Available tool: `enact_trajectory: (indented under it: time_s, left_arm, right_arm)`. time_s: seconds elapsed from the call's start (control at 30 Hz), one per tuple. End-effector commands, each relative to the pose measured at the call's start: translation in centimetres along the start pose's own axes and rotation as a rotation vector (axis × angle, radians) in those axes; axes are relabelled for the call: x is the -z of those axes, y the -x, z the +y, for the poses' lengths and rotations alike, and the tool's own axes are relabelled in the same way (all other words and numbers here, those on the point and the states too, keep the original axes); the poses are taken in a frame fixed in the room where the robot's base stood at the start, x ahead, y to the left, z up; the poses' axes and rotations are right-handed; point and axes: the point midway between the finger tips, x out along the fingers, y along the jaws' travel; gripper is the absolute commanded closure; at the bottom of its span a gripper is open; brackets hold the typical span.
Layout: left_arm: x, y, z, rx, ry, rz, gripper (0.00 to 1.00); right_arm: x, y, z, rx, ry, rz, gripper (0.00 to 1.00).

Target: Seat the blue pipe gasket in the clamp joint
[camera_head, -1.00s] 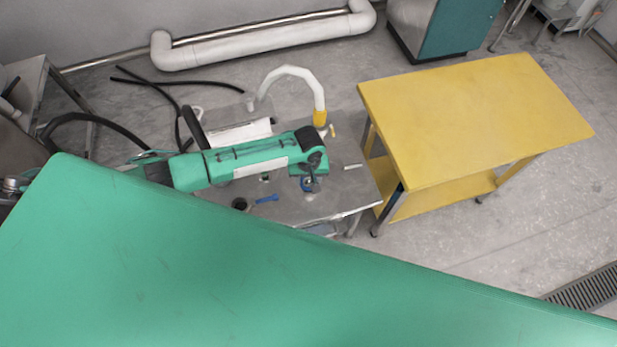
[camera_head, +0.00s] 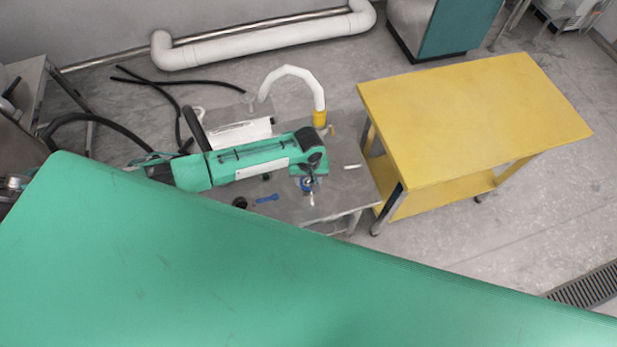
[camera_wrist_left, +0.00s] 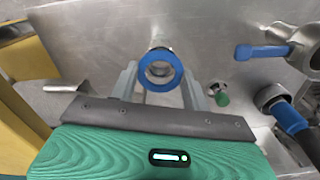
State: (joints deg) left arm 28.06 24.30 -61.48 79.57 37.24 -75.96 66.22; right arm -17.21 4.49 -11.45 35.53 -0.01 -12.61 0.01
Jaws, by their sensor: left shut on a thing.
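My left gripper (camera_head: 310,184) is shut on the blue pipe gasket (camera_head: 306,187), over the front right part of the metal table. In the left wrist view the gasket (camera_wrist_left: 160,86) is a blue ring between the two grey fingers of the gripper (camera_wrist_left: 160,73), its opening facing the camera. A short metal pipe end (camera_wrist_left: 160,43) shows just behind the ring's upper edge. I cannot tell whether the ring touches it. A metal fitting (camera_wrist_left: 300,42) with a blue handle (camera_wrist_left: 262,51) lies to the right and looks like a clamp. My right gripper is not in view.
The metal table (camera_head: 336,205) also holds a dark round part (camera_head: 240,203), a white curved pipe (camera_head: 292,72) and a small pale cylinder (camera_head: 352,166). A green knob (camera_wrist_left: 222,99) is close right of the fingers. A yellow table (camera_head: 470,120) stands to the right, its top bare.

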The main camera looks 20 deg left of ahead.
Motion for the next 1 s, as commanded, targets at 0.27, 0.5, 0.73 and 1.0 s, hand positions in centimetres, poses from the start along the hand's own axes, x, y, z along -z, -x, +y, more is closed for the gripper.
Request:
enact_trajectory:
  time_s: [0.27,0.5,0.73,1.0]
  left_arm:
    - [0.0,0.1,0.0,0.000,0.001,0.000,0.74]
    - [0.0,0.0,0.0,0.000,0.000,0.000,0.74]
    - [0.0,-0.2,0.0,0.000,0.000,0.000,0.74]
    - [0.0,-0.9,0.0,-0.001,0.000,0.000,0.74]
  right_arm:
    - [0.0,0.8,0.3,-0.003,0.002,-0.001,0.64]
    - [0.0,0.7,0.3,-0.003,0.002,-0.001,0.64]
    - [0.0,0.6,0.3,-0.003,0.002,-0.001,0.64]
    - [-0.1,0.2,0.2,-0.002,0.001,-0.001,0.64]
